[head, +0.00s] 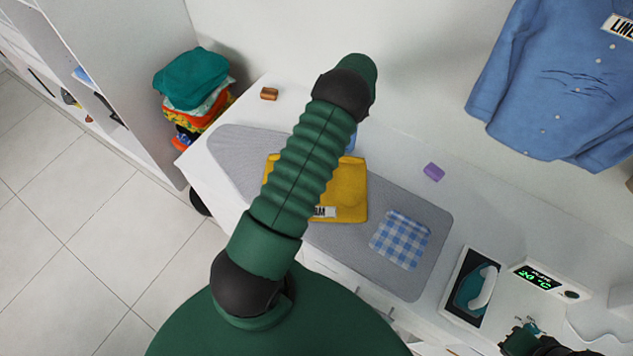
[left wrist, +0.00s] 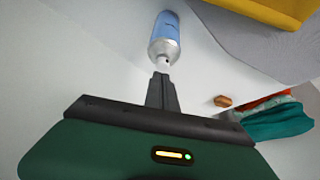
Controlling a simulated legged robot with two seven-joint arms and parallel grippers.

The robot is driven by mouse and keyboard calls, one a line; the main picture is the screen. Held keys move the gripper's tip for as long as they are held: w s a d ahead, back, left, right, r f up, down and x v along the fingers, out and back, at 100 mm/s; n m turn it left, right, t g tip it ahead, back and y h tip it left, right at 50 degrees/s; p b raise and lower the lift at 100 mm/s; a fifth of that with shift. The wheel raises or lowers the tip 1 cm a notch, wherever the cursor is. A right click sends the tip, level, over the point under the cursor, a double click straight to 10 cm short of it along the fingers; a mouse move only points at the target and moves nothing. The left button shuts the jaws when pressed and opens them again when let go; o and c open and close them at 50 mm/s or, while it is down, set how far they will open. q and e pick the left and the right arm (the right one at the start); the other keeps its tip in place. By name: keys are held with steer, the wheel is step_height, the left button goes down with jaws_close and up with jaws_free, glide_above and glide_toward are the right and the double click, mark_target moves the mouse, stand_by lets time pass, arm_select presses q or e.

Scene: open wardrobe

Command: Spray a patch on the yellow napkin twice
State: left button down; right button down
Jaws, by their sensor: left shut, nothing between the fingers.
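The yellow napkin (head: 348,190) lies on the grey ironing board (head: 235,150), with a white label on it. My left arm covers part of it in the head view. A blue spray can (left wrist: 166,35) with a silver top and white nozzle shows in the left wrist view; a small blue bit beside my arm in the head view (head: 351,141) may be it. My left gripper (left wrist: 162,80) is shut and empty, its fingertips close to the nozzle; contact is unclear. The head view hides this gripper. A dark green part at the lower right of the head view may belong to my right gripper (head: 528,340); its fingers are unclear.
A blue checked cloth (head: 401,240) lies on the board. A purple block (head: 433,172) and a brown block (head: 269,93) lie on the white table. An iron on its stand (head: 476,290) is at lower right. Folded clothes (head: 193,82) stack at left; a blue shirt (head: 555,85) hangs above.

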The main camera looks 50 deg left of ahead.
arm_select(q)
steer(key=shift+f, duration=0.2)
steer(key=shift+f+b, duration=0.7)
steer(key=shift+r+p, duration=0.4)
steer(key=shift+r, duration=0.45)
step_height(320, 180, up, 6)
steer(key=p, duration=0.3)
